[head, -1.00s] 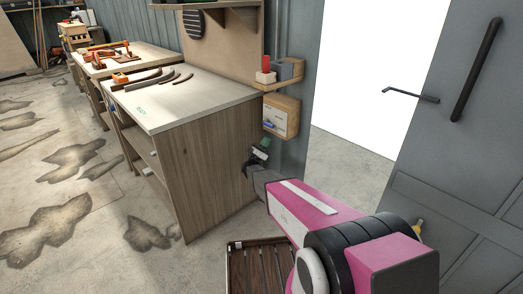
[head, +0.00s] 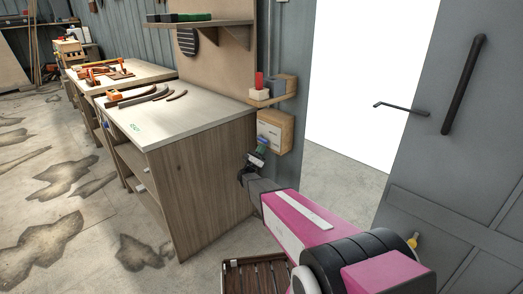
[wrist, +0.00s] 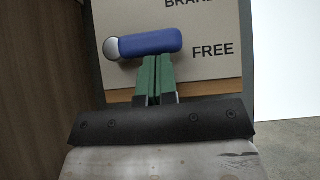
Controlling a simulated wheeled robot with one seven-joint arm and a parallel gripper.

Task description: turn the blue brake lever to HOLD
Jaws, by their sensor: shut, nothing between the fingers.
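The blue brake lever (wrist: 150,44) shows in the wrist view on a tan panel (wrist: 205,70). It lies nearly level, with a round grey hub at its left end and its blue arm to the right. The panel reads FREE at lower right of the lever, and a partly cut-off BRAKE above. My gripper (wrist: 154,60) has its green fingers together, with nothing between them. The fingertips are just below the lever's middle; I cannot tell if they touch it. In the head view my gripper (head: 258,152) is at the wooden brake box (head: 275,131), hiding much of the lever.
A small shelf with a red item (head: 259,80) is above the box. The workbench (head: 200,170) stands to the left, with curved pieces on top. A grey door (head: 450,150) and bright doorway are to the right. A slatted crate (head: 255,275) is on the floor below my arm.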

